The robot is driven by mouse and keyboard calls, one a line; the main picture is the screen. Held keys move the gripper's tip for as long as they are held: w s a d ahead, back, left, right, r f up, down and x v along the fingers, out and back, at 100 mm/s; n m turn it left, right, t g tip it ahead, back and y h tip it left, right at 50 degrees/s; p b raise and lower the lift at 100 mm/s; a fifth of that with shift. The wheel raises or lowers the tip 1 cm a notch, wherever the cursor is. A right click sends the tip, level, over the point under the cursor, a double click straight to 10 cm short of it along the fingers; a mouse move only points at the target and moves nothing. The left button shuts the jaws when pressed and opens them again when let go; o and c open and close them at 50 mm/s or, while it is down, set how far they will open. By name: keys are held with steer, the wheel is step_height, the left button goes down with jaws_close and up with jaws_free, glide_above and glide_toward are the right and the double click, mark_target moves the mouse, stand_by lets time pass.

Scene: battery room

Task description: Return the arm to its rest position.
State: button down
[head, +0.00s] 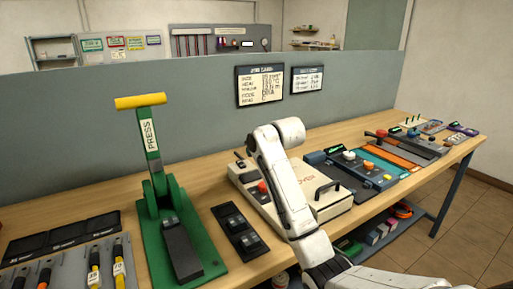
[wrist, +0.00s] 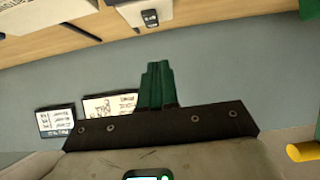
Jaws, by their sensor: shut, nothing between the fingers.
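My white arm (head: 283,190) rises from the lower right and bends over the bench in the head view, in front of a cream case (head: 328,208). The gripper end is hidden behind the arm there. In the wrist view my gripper (wrist: 156,66) shows with its green fingers together and nothing between them. The grey partition lies behind the fingers in that picture, and the fingers appear clear of any object.
The wooden bench (head: 90,190) carries a green press with a yellow handle (head: 140,101), a black switch panel (head: 240,231) and a blue device (head: 350,168). The grey partition (head: 190,100) bears two dark-framed signs. Open floor (head: 470,220) lies at the right.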

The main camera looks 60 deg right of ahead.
steer(key=shift+v, duration=1.4)
